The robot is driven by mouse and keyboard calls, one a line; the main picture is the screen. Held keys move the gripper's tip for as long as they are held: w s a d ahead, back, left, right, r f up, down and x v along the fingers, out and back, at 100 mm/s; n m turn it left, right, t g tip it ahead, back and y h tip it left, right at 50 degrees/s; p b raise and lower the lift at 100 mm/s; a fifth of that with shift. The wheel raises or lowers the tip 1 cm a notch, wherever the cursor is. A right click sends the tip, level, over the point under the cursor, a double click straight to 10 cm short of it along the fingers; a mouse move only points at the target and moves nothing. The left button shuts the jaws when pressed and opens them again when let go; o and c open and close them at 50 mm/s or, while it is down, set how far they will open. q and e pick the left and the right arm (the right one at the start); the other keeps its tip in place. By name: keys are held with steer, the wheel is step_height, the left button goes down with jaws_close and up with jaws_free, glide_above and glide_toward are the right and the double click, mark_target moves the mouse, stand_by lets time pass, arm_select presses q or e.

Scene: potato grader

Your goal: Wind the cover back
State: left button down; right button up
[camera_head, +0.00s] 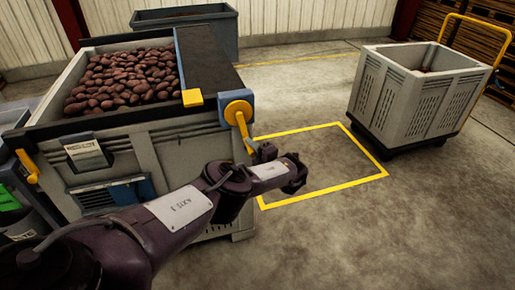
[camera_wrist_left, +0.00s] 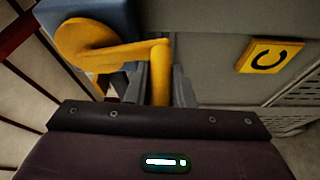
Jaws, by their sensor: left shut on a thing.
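The cover (camera_head: 215,57) is a dark sheet drawn to the right side of the grey bin (camera_head: 150,145), leaving most of the potatoes open to view. A yellow crank (camera_head: 238,112) with a round hub is on the bin's front right corner. It also shows in the left wrist view (camera_wrist_left: 120,52), its handle running down between the fingers. My left gripper (camera_head: 262,150) is shut on the crank handle. The fingers (camera_wrist_left: 160,88) lie on both sides of the handle in the left wrist view. My right gripper is not in view.
A grey crate on a wheeled trolley (camera_head: 415,95) stands at the right, with a yellow push bar. A yellow floor outline (camera_head: 350,187) marks clear floor between it and the bin. Another grey bin (camera_head: 225,30) stands behind.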

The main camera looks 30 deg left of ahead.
arm_select(q)
steer(key=shift+s+a+f+m+t+y, duration=0.2)
steer(key=shift+s+a+m+y, duration=0.15)
steer(key=shift+m, duration=0.25)
steer(key=shift+s+a+f+m+t+y, duration=0.15)
steer(key=shift+s+a+m+t, duration=0.1)
steer(key=shift+s+m, duration=0.25)
steer(key=c, duration=1.7)
jaws_free()
steer(key=o, duration=0.4)
steer(key=shift+s+a+r, duration=0.1)
steer(key=shift+a+r, duration=0.05)
steer(key=shift+r, duration=0.05)
steer(key=shift+o, duration=0.2)
steer(key=v, duration=0.8)
steer(key=shift+a, duration=0.1)
